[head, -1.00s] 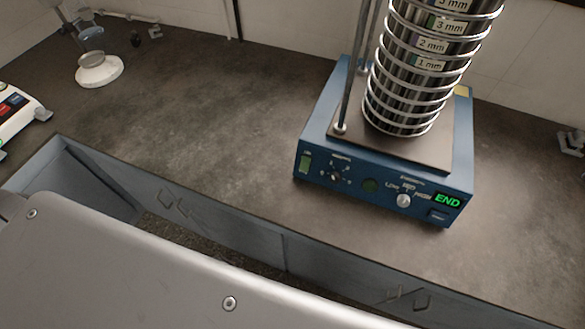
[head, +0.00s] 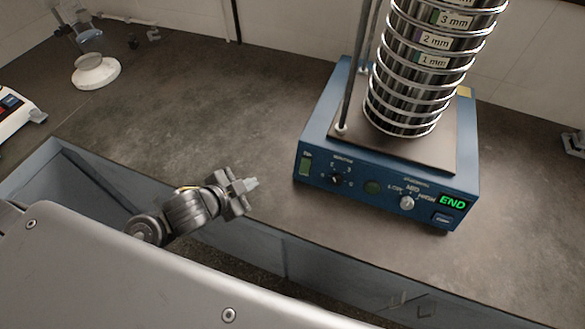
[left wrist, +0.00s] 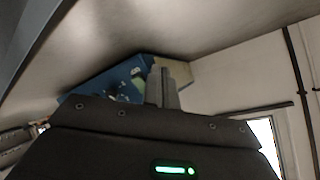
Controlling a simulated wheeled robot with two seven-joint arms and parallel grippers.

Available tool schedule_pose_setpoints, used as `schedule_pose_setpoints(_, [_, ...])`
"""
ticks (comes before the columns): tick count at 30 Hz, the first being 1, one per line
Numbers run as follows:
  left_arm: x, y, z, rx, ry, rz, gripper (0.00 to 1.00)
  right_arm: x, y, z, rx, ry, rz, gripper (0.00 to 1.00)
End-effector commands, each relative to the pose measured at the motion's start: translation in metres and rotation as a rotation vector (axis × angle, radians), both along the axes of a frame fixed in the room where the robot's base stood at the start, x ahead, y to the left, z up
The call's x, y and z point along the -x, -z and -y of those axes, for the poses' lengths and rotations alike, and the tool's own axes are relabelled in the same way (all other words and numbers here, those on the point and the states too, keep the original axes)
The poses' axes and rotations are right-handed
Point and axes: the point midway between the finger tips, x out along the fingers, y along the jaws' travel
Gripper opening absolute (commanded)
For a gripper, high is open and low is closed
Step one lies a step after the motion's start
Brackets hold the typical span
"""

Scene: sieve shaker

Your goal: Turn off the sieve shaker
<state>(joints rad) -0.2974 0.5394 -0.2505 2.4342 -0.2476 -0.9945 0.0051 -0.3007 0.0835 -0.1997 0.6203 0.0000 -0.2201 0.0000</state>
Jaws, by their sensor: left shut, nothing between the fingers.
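The sieve shaker (head: 322,150) is a blue box on the worktop, with a stack of metal sieves (head: 408,90) upright on its plate. My left gripper (head: 251,184) is shut and empty, in front and to the left of the switch, apart from the panel. The left wrist view shows its closed fingers (left wrist: 160,88) with part of the blue shaker (left wrist: 105,82) behind. My right gripper is not in view.
The worktop (head: 190,110) is clear to the left of the shaker. A white-based stand (head: 96,73) is at the back left, and a white device (head: 14,115) is at the left edge. A dark object (head: 573,143) lies at the right edge.

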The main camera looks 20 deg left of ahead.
Motion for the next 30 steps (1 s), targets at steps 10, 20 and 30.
schedule_pose_setpoints(10, [-0.016,-0.061,0.02,-0.183,0.705,0.313,0.0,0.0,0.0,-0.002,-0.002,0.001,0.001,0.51])
schedule_pose_setpoints(20, [-0.002,-0.067,0.013,-0.209,0.89,0.318,0.0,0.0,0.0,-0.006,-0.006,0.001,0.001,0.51])
schedule_pose_setpoints(30, [-0.004,-0.066,0.016,-0.207,0.885,0.319,0.0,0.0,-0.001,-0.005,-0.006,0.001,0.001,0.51])
